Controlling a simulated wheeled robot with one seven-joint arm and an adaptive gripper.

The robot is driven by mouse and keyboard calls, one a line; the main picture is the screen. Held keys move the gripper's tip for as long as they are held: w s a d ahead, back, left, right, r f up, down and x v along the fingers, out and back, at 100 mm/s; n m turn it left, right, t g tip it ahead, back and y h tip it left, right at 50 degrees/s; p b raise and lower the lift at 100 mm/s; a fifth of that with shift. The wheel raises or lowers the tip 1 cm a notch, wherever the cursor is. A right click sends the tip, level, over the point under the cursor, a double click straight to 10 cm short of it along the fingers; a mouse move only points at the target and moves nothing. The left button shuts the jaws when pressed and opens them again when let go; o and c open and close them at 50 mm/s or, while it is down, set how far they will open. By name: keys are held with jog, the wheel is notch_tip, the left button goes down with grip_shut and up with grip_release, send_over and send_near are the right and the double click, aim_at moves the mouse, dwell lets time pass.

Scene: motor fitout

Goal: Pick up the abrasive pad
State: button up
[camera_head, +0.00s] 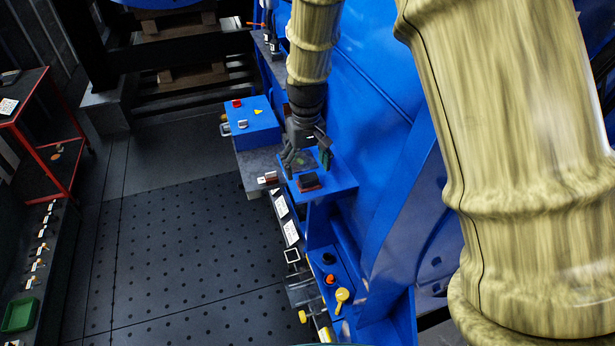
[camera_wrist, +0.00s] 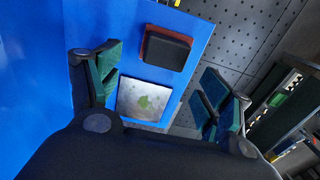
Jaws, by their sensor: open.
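My gripper (camera_head: 306,160) is open above a small blue shelf (camera_head: 340,185) on the blue machine. In the wrist view its green-faced fingers (camera_wrist: 155,85) stand wide apart. A flat grey square with a green mark (camera_wrist: 145,99) lies on the shelf and shows between the fingers, nearer the left one. A black block with a rust-red layer (camera_wrist: 168,48) lies on the shelf beyond it, towards the shelf edge. The block also shows in the head view (camera_head: 309,182), just in front of the gripper. I cannot tell for sure which is the abrasive pad. Nothing is held.
A blue control box (camera_head: 252,124) stands left of the gripper, and the blue machine wall (camera_head: 370,90) rises close on the right. A lower blue ledge (camera_head: 335,290) carries knobs. A red-framed cart (camera_head: 45,140) stands far left. The dotted floor (camera_head: 180,250) between is clear.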

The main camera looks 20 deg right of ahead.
aim_at(308, 176)
jog(key=shift+s+f+p, duration=0.35)
jog(key=shift+s+f, duration=0.1)
jog(key=shift+s, duration=0.15)
jog(key=shift+s+f+p, duration=0.35)
jog(key=shift+s+f, duration=0.05)
jog(key=shift+s, duration=0.2)
jog(key=shift+w+f, duration=0.75)
jog(key=shift+f, duration=0.05)
jog(key=shift+s+r, duration=0.25)
jog(key=shift+s, duration=0.15)
jog(key=shift+c, duration=1.1)
jog(key=shift+s+r, duration=0.1)
jog(key=c, duration=1)
jog(key=shift+f, duration=0.2)
jog(key=shift+c, duration=0.6)
